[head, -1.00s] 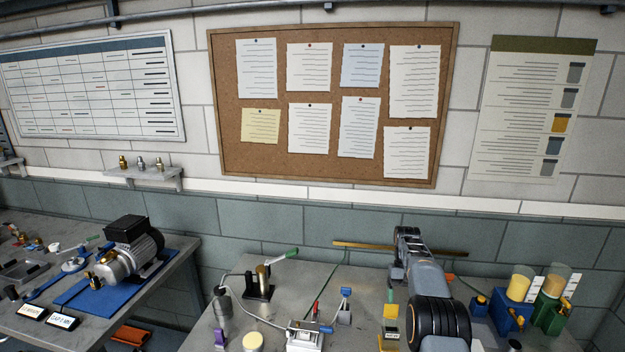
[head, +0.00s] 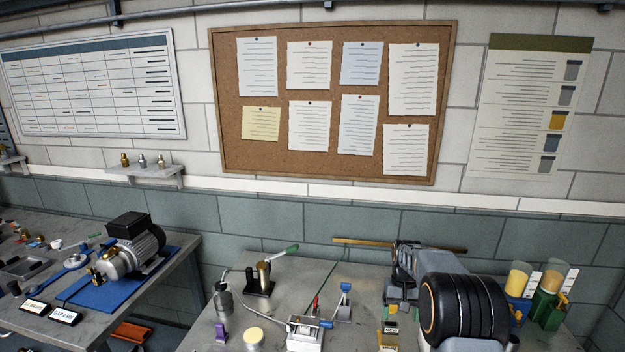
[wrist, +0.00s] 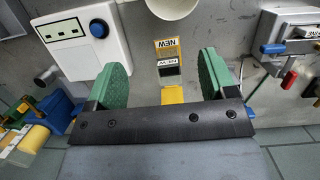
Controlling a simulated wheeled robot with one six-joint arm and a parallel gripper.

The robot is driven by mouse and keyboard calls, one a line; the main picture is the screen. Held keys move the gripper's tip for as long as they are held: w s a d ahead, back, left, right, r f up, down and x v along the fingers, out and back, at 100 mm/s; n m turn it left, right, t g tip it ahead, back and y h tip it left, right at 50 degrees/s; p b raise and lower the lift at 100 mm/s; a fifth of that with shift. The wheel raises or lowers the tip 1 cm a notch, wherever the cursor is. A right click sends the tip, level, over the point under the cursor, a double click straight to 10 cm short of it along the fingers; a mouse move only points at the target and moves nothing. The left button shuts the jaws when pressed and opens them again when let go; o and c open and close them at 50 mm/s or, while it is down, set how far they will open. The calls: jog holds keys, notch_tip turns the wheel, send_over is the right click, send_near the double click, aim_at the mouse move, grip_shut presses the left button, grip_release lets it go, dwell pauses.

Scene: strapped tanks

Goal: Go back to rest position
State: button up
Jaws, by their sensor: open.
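My gripper (wrist: 163,68) is open in the wrist view, with a green pad on each finger. Nothing is held between the fingers. A yellow plate marked NEW (wrist: 168,50) lies on the bench below, seen between the fingers. In the head view my dark and grey arm reaches over the right bench and hides the gripper. Two tanks with yellow contents stand at the bench's right end, one in a blue holder (head: 512,309) and one in a green holder (head: 549,311). These holders show partly at the left of the wrist view, partly cut off.
The right bench (head: 275,325) carries a white clamp fixture (head: 304,335), a black stand (head: 259,284) with a green-handled lever and a purple piece (head: 221,332). A pump (head: 134,247) sits on a blue mat on the left bench. A cork board (head: 228,140) hangs behind.

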jog(key=s+a+r+t+b, duration=0.1)
jog(key=s+a+r+t, duration=0.2)
jog(key=s, duration=0.9)
jog(key=s+a+r+n+t+b, duration=0.1)
jog(key=s+a+r+t, duration=0.3)
jog(key=s+r, duration=0.4)
jog(key=shift+s+a+b, duration=0.5)
jog(key=shift+s+b, duration=0.25)
jog(key=shift+s, duration=1.95)
